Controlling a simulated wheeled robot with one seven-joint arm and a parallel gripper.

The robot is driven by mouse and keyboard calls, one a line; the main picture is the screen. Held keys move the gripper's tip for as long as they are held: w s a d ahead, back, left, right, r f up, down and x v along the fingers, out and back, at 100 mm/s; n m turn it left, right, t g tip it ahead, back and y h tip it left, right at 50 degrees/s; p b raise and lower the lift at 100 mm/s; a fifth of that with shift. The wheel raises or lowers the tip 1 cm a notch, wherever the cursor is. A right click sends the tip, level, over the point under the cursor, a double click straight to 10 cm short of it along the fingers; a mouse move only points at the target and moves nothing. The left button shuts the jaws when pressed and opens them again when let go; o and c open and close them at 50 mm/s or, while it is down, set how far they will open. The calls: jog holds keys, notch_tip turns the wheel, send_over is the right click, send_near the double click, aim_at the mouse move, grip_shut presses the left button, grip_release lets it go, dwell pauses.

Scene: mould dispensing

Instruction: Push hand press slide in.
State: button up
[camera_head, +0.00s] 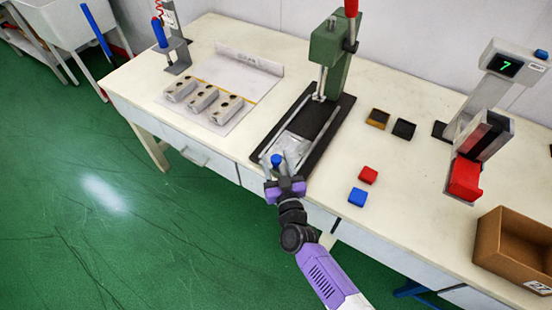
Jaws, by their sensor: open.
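The hand press (330,55) is green with a red-tipped lever and stands on a dark base (318,122) near the middle of the table. Its slide (295,143) is a grey plate at the front end of the base, out in front of the press column, with a blue knob (276,159) at its near edge. My gripper (281,168) is at the table's front edge, its fingers open around or just beside the blue knob. I cannot tell whether the fingers touch the knob or the slide.
Several grey moulds (202,98) lie on a white board at the left. Small red (368,175) and blue (357,197) blocks lie right of the base, with two darker square pieces behind. A dispenser with a display (505,65) and a cardboard box (513,245) are at the right.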

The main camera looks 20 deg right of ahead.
jog(key=shift+w+d, duration=0.1)
jog(key=shift+w, duration=0.2)
grip_shut()
dwell(1.3)
